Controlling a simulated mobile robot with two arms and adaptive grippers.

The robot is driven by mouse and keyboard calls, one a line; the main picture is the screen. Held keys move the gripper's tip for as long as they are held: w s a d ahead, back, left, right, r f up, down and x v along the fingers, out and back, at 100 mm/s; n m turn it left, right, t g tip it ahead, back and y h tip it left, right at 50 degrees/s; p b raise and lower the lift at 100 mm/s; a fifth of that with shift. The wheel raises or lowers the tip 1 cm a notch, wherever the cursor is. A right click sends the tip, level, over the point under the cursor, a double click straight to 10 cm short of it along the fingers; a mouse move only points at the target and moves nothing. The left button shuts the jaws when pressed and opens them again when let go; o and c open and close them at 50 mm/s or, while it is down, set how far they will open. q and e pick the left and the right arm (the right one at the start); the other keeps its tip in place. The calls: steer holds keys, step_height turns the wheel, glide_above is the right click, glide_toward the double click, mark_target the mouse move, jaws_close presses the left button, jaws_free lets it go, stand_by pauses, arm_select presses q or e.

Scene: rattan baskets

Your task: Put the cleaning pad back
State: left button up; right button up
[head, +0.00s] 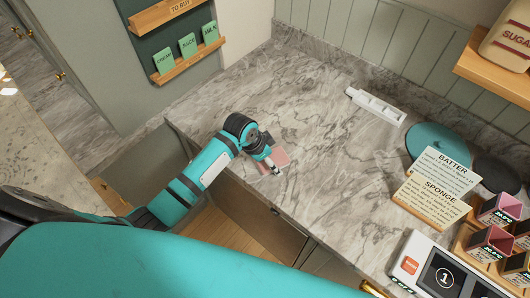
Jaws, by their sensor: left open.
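A small flat pink pad (281,153), which looks like the cleaning pad, lies on the grey marble counter near its front edge. My left gripper (274,168) is over the pad and covers part of it. Its fingers are open and point down towards the counter; whether they touch the pad I cannot tell. A white holder (376,106) with recesses lies further back on the counter. My right gripper is not in view.
A teal round mat (437,143), a dark round mat (497,174), recipe cards (432,186), small coloured boxes (491,243) and a white device (437,272) occupy the right side. An open space with a wooden floor (207,237) shows below the counter. The counter's middle is clear.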

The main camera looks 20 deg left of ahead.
arm_select(q)
steer(key=b+v, duration=0.2)
steer(key=v, duration=0.9)
steer(key=shift+r+b, duration=0.25)
steer(key=shift+b, duration=0.1)
steer(key=shift+s+a, duration=0.1)
